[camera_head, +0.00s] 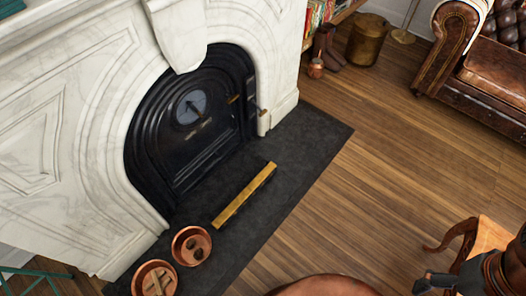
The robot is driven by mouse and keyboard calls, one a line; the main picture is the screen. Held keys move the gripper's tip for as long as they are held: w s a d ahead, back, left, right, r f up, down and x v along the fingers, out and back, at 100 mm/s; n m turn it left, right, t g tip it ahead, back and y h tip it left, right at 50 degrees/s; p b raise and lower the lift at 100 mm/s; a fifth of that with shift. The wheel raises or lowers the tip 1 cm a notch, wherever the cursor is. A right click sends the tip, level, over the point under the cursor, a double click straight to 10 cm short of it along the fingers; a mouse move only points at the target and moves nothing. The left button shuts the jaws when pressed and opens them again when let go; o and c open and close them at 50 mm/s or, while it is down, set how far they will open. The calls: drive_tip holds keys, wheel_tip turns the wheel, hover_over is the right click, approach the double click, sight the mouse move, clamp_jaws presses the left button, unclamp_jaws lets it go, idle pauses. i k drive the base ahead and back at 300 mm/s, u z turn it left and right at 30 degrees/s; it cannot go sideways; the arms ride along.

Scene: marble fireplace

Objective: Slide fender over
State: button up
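A long, narrow bar with a brass-coloured top, which looks like the fender (244,195), lies on the dark hearth slab (300,150) in front of the fireplace. It sits at an angle, with clear slab around it. The black arched fireplace door (205,145) appears closed, with a round plate on it and brass-coloured handles at its right edge. What looks like my gripper (430,284) is a dark shape at the bottom right, well away from the fender. Its fingers are too unclear to tell open or shut.
Two copper pans (191,246) (155,279) with things in them stand near the slab's near end. A wooden stool or chair (492,237) is at lower right, and a rounded brown top (325,286) at the bottom. The wooden floor (370,180) between is clear.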

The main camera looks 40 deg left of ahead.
sight(238, 204)
drive_tip(key=u, duration=1.95)
drive_tip(key=k, duration=0.6)
drive_tip(key=u, duration=1.05)
drive_tip(key=i, duration=1.45)
drive_tip(key=z, duration=0.6)
